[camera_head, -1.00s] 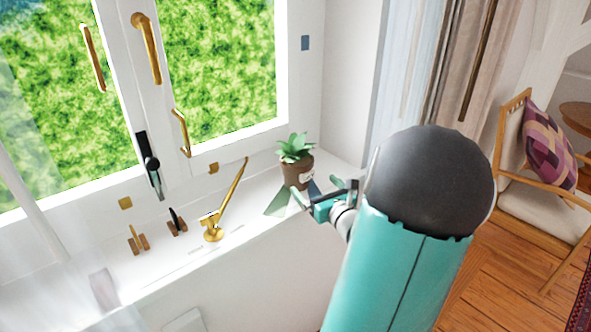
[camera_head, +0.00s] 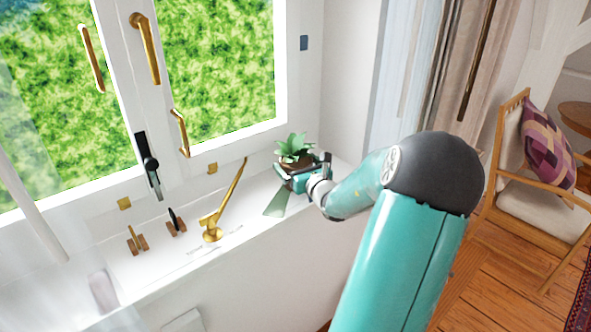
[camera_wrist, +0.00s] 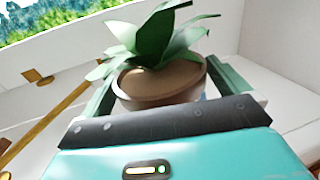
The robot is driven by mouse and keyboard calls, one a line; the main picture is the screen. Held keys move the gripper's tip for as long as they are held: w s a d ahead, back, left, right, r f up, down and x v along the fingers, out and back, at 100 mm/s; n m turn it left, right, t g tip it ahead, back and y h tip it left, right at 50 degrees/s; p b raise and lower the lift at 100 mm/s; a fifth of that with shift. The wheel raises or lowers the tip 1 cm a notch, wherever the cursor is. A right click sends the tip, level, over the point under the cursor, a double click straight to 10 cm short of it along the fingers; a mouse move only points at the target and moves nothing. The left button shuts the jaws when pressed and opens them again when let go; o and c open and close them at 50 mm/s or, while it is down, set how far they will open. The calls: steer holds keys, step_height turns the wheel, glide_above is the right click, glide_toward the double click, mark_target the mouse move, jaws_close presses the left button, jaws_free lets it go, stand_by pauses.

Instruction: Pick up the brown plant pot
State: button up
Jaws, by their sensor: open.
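The brown plant pot (camera_head: 286,164) holds a green leafy plant and stands upright on the white windowsill, near its right end. In the wrist view the pot (camera_wrist: 150,99) is close in front of my gripper's palm, with its rim and soil visible and its lower part hidden. My gripper (camera_head: 303,168) is open at the pot, with one finger on each side of it. In the wrist view the fingers show as green edges left and right of the pot. I cannot tell whether they touch it.
A brass window stay (camera_head: 222,208) stands on the sill to the left, with small wooden-based pieces (camera_head: 137,240) beyond it. The window frame (camera_head: 235,142) rises behind the pot, and a white side wall is at the right. A wooden chair (camera_head: 535,200) stands far right.

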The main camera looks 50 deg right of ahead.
steer(key=c, duration=1.2)
steer(key=shift+r, duration=0.1)
steer(key=shift+c, duration=0.6)
steer(key=shift+r, duration=0.1)
